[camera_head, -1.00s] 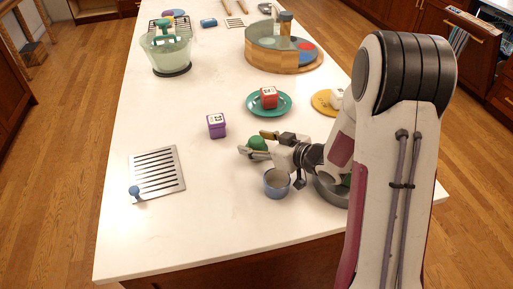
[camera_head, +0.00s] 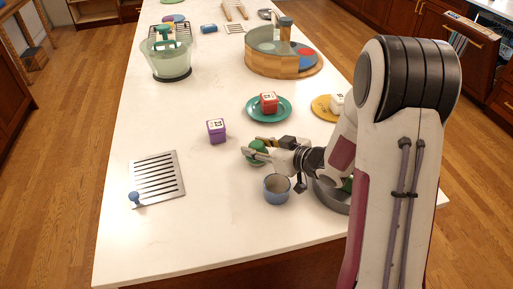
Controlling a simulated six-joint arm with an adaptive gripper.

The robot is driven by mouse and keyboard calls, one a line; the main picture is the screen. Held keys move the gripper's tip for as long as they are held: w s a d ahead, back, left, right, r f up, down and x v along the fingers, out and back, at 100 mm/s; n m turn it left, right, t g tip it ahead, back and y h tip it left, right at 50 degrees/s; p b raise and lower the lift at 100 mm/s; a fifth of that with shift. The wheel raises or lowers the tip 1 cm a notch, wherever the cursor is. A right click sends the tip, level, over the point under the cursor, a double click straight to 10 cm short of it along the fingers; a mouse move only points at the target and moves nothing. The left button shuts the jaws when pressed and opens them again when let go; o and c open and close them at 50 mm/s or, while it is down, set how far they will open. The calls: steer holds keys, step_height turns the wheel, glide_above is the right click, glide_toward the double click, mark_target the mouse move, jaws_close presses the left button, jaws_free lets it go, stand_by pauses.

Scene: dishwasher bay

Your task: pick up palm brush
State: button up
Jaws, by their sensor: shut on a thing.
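The palm brush appears to be the small item with a rounded green top (camera_head: 256,147) on the white counter, left of the blue-grey cup's far side. My gripper (camera_head: 255,148) reaches it from the right, with its fingers around the green top, and is shut on it. The brush's lower part shows only a little beneath the fingers. I cannot tell whether it touches the counter.
A blue-grey cup (camera_head: 277,190) stands close in front of my gripper. A grey pan (camera_head: 332,196) is partly behind my arm. A purple block (camera_head: 216,131), a green plate (camera_head: 286,108) with a red block (camera_head: 268,103), and a slotted metal plate (camera_head: 157,178) stand around. Counter between them is clear.

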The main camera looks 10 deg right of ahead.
mark_target(256, 143)
steer(key=shift+r, duration=4.65)
